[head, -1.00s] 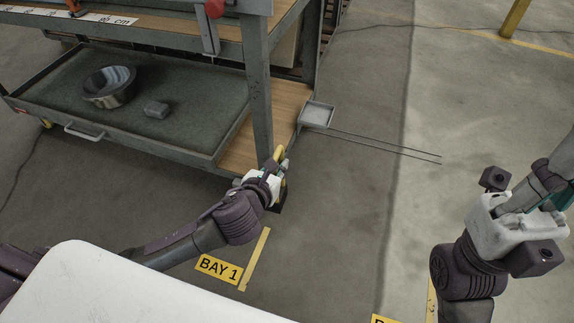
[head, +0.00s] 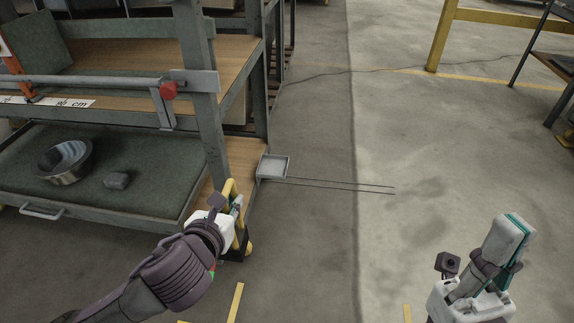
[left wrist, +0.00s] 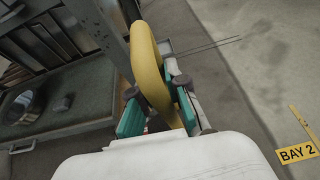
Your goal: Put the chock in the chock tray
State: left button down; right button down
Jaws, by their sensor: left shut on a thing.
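The yellow chock (left wrist: 150,65) is a thick curved piece between the teal fingers of my left gripper (left wrist: 155,112), which is shut on it. In the head view the chock (head: 229,188) is partly hidden by my left gripper (head: 232,205), beside the workbench's front corner post. The chock tray (head: 273,160) is a small, shallow grey tray just beyond the gripper, at the bench's right side. It looks empty. The chock is apart from the tray in the picture. My right gripper (head: 503,242) is at lower right, pointing up, seen side-on; its opening is unclear.
The workbench (head: 225,90) stands at left, with a lower drawer holding a metal bowl (head: 64,162) and a grey block (head: 117,181). Two thin rods (head: 335,186) stretch right from the tray. Open concrete floor lies to the right.

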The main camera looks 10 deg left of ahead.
aim_at(274, 167)
jog(key=i+l+z, duration=0.2)
jog(key=i, duration=0.2)
jog(key=i+z, duration=0.2)
jog(key=i, duration=0.25)
jog(key=i+l+u, duration=0.1)
jog(key=i+u, duration=0.35)
jog(key=i+l+u, duration=0.2)
jog(key=u, duration=0.2)
jog(key=i+l+u, duration=0.6)
jog(key=l+u, duration=0.15)
jog(key=u, duration=0.15)
